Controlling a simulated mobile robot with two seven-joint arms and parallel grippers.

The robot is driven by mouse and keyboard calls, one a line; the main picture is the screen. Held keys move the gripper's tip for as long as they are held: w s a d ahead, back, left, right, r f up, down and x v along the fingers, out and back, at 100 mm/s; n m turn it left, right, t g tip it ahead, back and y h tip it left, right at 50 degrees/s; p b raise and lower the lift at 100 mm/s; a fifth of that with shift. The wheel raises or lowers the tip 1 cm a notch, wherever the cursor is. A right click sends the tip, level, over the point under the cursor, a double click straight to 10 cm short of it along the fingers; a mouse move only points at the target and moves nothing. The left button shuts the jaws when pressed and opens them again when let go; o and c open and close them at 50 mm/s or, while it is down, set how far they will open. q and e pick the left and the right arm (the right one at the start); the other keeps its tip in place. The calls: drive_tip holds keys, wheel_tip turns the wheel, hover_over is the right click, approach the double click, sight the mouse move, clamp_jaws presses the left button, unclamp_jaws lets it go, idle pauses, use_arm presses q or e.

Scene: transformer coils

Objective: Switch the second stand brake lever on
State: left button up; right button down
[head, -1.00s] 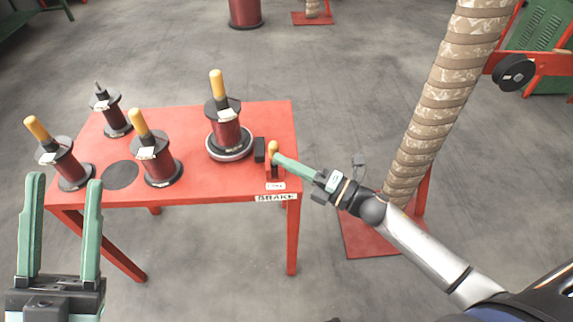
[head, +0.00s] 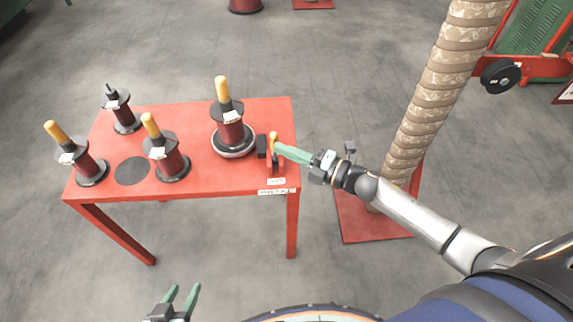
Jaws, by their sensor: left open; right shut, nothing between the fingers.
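The brake lever has a yellow knob (head: 274,137) and stands on a red bracket at the right end of the red table (head: 200,188). My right gripper (head: 277,148) is shut, with its green fingertips at the lever, seemingly touching it; nothing is held between them. The fingers partly hide the lever, so its exact tilt is hard to tell. A black block (head: 261,146) sits beside the lever. A spool with a yellow top (head: 229,125) stands on a round grey base just left of it. My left gripper (head: 183,288) is open and empty at the bottom, in front of the table.
More spools stand on the table's left part: one at the back (head: 122,108), one at the far left (head: 83,163) and one in the middle (head: 166,155). A dark disc (head: 132,171) lies between them. A tall wrapped column (head: 432,95) stands to the right.

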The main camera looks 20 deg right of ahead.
drive_tip(key=w+m+p, duration=0.1)
drive_tip(key=p, duration=0.1)
drive_tip(key=w+m+g+p, duration=0.1)
drive_tip(key=p, duration=0.1)
drive_tip(key=w+d+m+g+h+p, duration=0.1)
drive_tip(key=w+p, duration=0.1)
drive_tip(key=shift+d+r+p, duration=0.1)
drive_tip(key=shift+r+p, duration=0.2)
drive_tip(key=shift+w, duration=0.15)
idle(0.5)
